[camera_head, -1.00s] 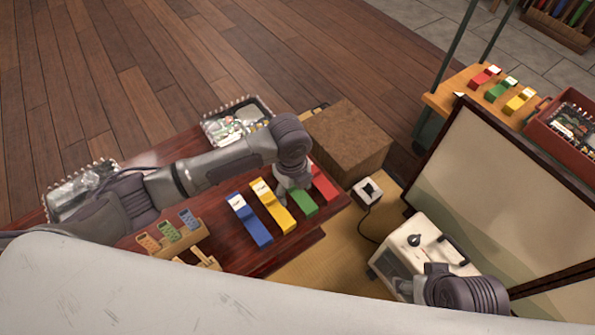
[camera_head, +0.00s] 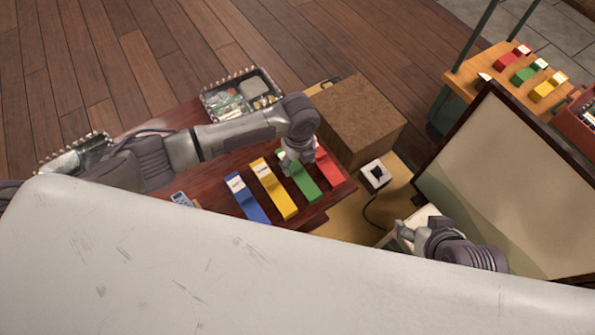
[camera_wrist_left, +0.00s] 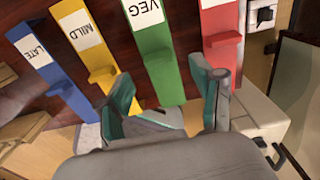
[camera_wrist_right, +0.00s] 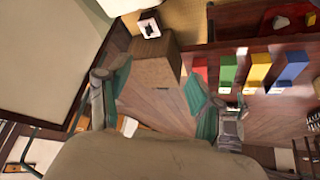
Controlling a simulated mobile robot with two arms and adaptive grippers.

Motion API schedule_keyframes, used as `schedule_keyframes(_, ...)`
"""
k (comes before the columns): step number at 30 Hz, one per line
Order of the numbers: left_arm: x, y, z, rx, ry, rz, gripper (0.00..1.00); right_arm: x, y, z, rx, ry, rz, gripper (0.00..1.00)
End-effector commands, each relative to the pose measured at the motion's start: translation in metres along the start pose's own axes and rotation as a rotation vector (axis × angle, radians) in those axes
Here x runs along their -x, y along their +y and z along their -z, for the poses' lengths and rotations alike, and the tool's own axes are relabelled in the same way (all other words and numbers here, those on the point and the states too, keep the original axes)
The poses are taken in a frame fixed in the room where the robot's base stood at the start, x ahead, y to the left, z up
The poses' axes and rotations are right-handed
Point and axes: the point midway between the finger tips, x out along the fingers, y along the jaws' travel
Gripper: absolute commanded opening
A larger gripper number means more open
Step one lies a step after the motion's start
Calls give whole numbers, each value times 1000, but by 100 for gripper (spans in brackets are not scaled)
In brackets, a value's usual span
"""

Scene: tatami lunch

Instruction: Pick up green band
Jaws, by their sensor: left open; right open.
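The green band (camera_head: 307,190) lies on the dark red table between a yellow band (camera_head: 279,199) and a red band (camera_head: 328,172). In the left wrist view the green band (camera_wrist_left: 154,45) is labelled VEG and has a raised block. My left gripper (camera_head: 297,168) is over its far part, hiding its label in the head view. In the left wrist view this gripper (camera_wrist_left: 160,85) is open, with one fingertip on each side of the green band in the picture; I cannot tell any contact. My right gripper (camera_wrist_right: 156,82) is open and empty, near a pale machine (camera_head: 424,213).
A blue band (camera_head: 248,202) lies left of the yellow one. A brown box (camera_head: 360,120) and a small white-topped block (camera_head: 376,173) stand beyond the table. A framed panel (camera_head: 510,180) stands at right. A wooden stand (camera_head: 482,65) holds another red, green and yellow set.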

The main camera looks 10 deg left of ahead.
Motion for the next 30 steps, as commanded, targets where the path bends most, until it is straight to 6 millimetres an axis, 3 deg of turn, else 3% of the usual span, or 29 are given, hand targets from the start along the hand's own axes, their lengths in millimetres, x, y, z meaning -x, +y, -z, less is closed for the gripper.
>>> schedule_keyframes(8,-23,1,-3,0,1,-1,67,-7,-7,47,6,237,14,65)
schedule_keyframes(12,-35,1,-4,0,1,-2,67,-4,-10,77,8,391,22,65)
schedule_keyframes(18,-49,2,-4,0,1,-1,67,5,-15,106,10,549,32,65)
schedule_keyframes(28,-51,1,-4,0,0,-1,67,9,-16,113,10,587,34,65)
schedule_keyframes(30,-51,1,-4,0,0,-1,57,9,-16,113,10,587,34,65)
